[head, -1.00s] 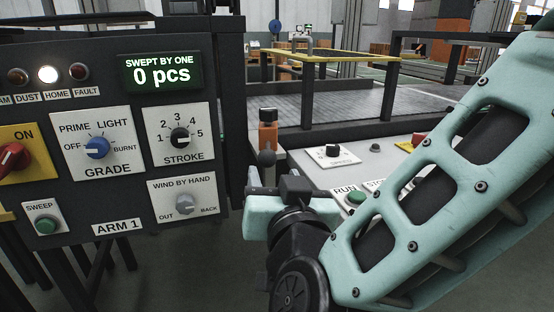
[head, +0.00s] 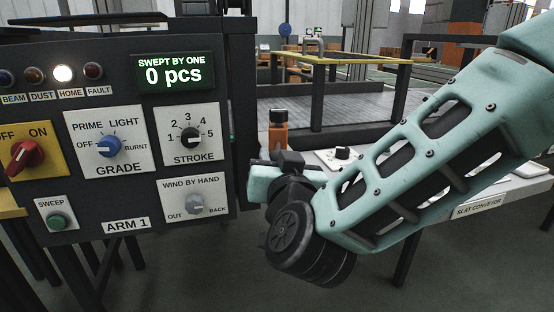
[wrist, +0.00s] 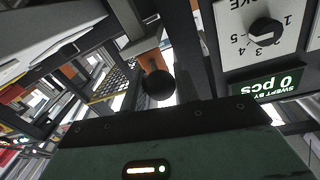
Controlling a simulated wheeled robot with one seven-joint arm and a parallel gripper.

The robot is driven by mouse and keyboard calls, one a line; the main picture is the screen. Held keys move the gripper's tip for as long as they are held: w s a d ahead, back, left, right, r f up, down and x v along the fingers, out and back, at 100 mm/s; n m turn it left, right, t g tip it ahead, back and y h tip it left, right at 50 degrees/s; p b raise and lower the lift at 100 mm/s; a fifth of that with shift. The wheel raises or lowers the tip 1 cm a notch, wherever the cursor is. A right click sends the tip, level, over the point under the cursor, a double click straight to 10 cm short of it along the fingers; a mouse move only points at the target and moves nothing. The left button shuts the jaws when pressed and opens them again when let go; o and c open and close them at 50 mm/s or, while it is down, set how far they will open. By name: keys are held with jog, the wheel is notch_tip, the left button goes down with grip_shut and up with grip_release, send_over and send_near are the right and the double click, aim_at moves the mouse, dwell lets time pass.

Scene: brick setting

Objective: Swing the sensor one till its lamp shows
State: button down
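The orange sensor (head: 278,132) stands on a post just right of the ARM 1 panel. Its dark ball-ended handle (wrist: 158,84) shows in the wrist view, just beyond my gripper's body; in the head view my gripper hides it. My gripper (head: 280,165) is in front of the sensor's lower part, with its teal body (wrist: 165,155) filling the bottom of the wrist view. The blue BEAM lamp (head: 6,77) on the panel looks dark.
The ARM 1 panel (head: 120,185) fills the left, with its HOME lamp (head: 62,73) lit white and its display (head: 174,72) reading 0 pcs. The white slat conveyor console (head: 490,192) is partly behind my arm. A yellow rail (head: 350,59) lies behind.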

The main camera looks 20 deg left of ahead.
jog(key=shift+w+d+n+g+y+b, duration=0.2)
jog(key=shift+d+n+g+y, duration=0.35)
jog(key=shift+y, duration=0.25)
jog(key=shift+w+d+n+g+y+b, duration=0.1)
jog(key=shift+d+n+g+y+b, duration=0.15)
jog(key=shift+n+g+y, duration=0.35)
jog(key=c, duration=1.1)
grip_release()
jog(key=shift+d, duration=0.1)
jog(key=b+v, duration=0.9)
jog(key=v, duration=0.8)
jog(key=shift+f, duration=0.35)
jog(key=shift+s+d, duration=0.15)
